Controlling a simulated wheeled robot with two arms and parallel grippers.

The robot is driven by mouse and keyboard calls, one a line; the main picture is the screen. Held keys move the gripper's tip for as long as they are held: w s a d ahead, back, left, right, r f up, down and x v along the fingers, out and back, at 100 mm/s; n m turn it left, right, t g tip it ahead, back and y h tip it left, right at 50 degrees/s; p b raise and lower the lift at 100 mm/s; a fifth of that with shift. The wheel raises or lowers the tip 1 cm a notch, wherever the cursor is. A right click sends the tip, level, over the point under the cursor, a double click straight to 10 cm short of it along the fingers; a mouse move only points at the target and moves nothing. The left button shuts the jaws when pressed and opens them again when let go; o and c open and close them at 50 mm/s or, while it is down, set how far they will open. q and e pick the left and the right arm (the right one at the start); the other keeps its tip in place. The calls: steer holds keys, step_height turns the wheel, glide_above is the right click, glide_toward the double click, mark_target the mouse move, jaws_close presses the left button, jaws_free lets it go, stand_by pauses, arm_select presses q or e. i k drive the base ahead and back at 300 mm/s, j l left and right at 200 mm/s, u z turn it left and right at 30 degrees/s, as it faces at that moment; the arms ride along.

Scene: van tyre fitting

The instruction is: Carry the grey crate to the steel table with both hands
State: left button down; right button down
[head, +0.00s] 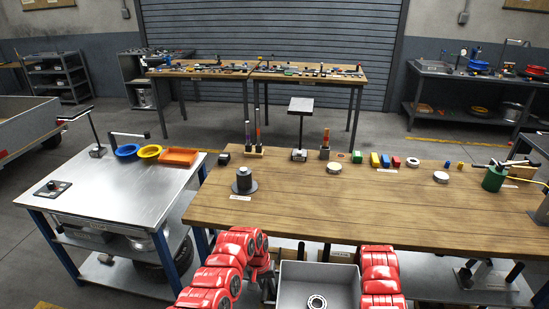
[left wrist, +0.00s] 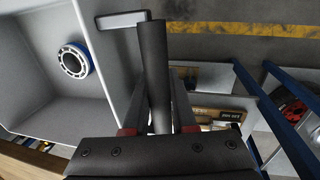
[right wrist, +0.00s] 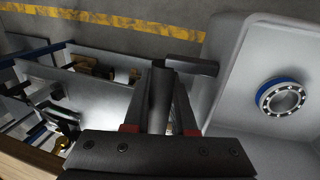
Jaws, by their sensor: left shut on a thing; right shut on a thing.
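The grey crate (head: 318,278) is at the bottom middle of the head view, in front of the wooden bench's near edge. A bearing ring (head: 317,302) lies inside it; the left wrist view shows its blue rim (left wrist: 75,60). My left gripper (head: 268,286) is shut at the crate's left side, on a bar-like handle (left wrist: 122,19). My right gripper (right wrist: 163,75) is shut at the opposite side, on a similar handle (right wrist: 193,65); the red arm hides it in the head view. The steel table (head: 112,185) with blue legs stands at the left.
On the steel table are blue (head: 127,151) and yellow (head: 150,151) rings, an orange tray (head: 180,157) and a dark device (head: 53,188) at the left. Its near middle is bare. The wooden bench (head: 330,210) stands directly ahead, with several items along its back.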

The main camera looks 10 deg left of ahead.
mark_target(127, 174)
steer(key=j, duration=2.55)
steer(key=k+j+z, duration=0.1)
steer(key=j, duration=1.15)
steer(key=k+j, duration=0.1)
steer(key=j, duration=0.5)
steer(key=k+j, duration=0.1)
steer(key=j, duration=0.45)
steer(key=k+j, duration=0.1)
steer(key=j, duration=0.5)
